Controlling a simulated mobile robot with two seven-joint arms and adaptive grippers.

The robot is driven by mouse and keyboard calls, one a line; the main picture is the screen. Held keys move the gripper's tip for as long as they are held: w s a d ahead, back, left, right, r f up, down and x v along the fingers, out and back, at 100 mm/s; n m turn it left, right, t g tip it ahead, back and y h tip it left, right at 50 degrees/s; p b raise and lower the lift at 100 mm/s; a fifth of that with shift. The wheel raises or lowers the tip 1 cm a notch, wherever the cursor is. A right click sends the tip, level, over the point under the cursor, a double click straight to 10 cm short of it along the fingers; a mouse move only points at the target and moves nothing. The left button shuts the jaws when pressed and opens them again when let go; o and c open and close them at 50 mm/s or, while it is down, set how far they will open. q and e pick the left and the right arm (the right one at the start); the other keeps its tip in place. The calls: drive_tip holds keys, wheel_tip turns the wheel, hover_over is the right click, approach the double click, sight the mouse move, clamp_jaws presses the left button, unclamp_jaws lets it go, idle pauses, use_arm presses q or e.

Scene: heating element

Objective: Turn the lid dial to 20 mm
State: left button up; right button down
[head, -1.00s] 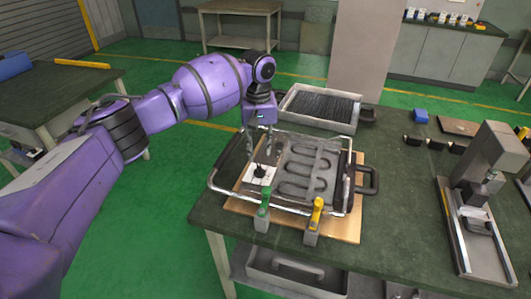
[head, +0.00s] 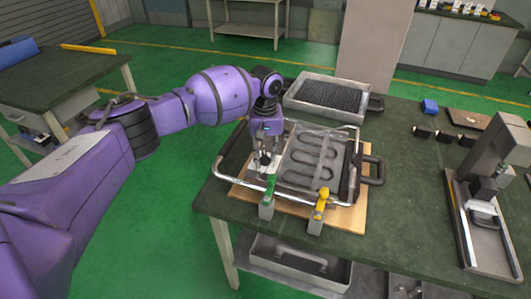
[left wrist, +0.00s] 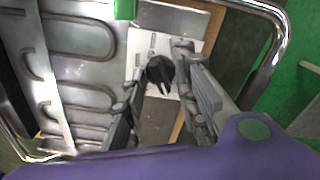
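The lid dial is a black knob (left wrist: 160,70) on a white scale plate (left wrist: 150,44) in the left wrist view. In the head view the plate (head: 262,170) lies at the left part of the metal lid (head: 312,160) with the curved heating element, and the knob is mostly hidden. My left gripper (head: 266,160) points down over the dial. In the left wrist view its open fingers (left wrist: 158,85) stand on either side of the knob, with gaps visible between. The dial's scale marks are too small to read. My right gripper is not in view.
A green-handled clamp (head: 269,195) and a yellow-handled clamp (head: 320,205) stand at the front edge of the wooden board (head: 345,218). A metal tube frame surrounds the lid. A grey tray (head: 327,97) stands behind, and a press-like device (head: 485,215) at the right.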

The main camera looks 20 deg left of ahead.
use_arm(q)
drive_tip(key=c, duration=0.5)
clamp_jaws()
drive_tip(key=m+p, duration=0.1)
drive_tip(key=m, duration=0.2)
drive_tip(key=shift+d+r+m, duration=0.1)
drive_tip(key=shift+r+m, duration=0.05)
drive_tip(key=shift+m, duration=0.15)
drive_tip(key=m, duration=0.3)
drive_tip(key=shift+m+p, duration=0.3)
drive_tip(key=shift+p, duration=0.1)
drive_tip(key=m, duration=2)
drive_tip(key=shift+a+b, duration=0.2)
drive_tip(key=shift+b, duration=0.15)
drive_tip(key=m, duration=0.4)
drive_tip(key=shift+a+b, duration=0.1)
drive_tip(key=shift+b, duration=0.2)
drive_tip(key=shift+m+b, duration=0.3)
drive_tip(key=shift+m, duration=1.9)
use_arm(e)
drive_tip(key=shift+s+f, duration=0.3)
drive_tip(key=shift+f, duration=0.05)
